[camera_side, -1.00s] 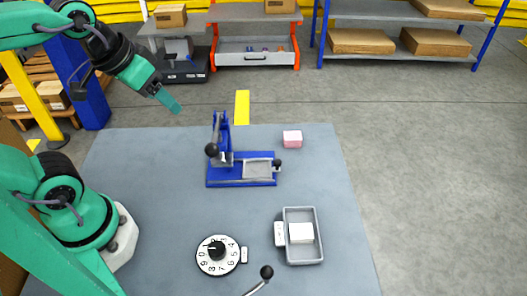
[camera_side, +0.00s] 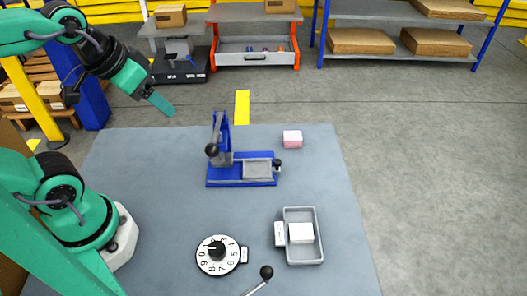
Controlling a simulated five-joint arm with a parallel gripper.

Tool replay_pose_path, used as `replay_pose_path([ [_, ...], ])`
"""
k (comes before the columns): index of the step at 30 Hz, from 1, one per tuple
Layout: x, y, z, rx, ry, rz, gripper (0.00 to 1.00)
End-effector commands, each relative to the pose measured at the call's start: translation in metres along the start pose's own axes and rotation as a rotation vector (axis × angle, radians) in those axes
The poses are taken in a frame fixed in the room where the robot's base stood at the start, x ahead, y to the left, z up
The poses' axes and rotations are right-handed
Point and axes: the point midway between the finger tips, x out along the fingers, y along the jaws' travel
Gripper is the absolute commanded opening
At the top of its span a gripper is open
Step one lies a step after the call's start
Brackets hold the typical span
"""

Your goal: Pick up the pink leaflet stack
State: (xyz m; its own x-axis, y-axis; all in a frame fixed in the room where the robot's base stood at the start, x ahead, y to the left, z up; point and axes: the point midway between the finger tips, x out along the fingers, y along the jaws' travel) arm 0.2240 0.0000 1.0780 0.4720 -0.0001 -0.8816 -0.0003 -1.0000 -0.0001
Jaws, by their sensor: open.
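The pink leaflet stack (camera_side: 292,139) is a small pink block lying on the grey-blue table top (camera_side: 150,215), near its far right part. My gripper (camera_side: 161,103) is high up at the upper left, well to the left of the pink stack and apart from it. Its fingers point down and to the right. It is open and nothing shows between the fingers, which overlap in this view.
A blue press with a black-knobbed lever (camera_side: 242,172) stands left of the pink stack. A grey tray (camera_side: 319,246) holding a white block (camera_side: 301,233) is nearer. A numbered dial (camera_side: 218,255) and a black-knobbed lever (camera_side: 266,272) are at the front. The right table edge is clear.

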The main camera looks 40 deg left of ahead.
Motion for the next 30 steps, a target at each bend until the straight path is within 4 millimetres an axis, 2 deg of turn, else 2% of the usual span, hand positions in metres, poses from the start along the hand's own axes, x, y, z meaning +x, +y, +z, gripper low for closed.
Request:
replay_pose_path([
  [14,0.0,0.0,-0.0001,0.0,0.0,0.0,0.66],
  [15,0.0,0.0,-0.0001,0.0,0.0,0.0,0.71],
  [23,0.0,0.0,-0.0002,-0.001,0.0,0.0,0.71],
  [30,0.0008,0.0014,-0.0099,-0.022,-0.016,0.003,0.71],
])
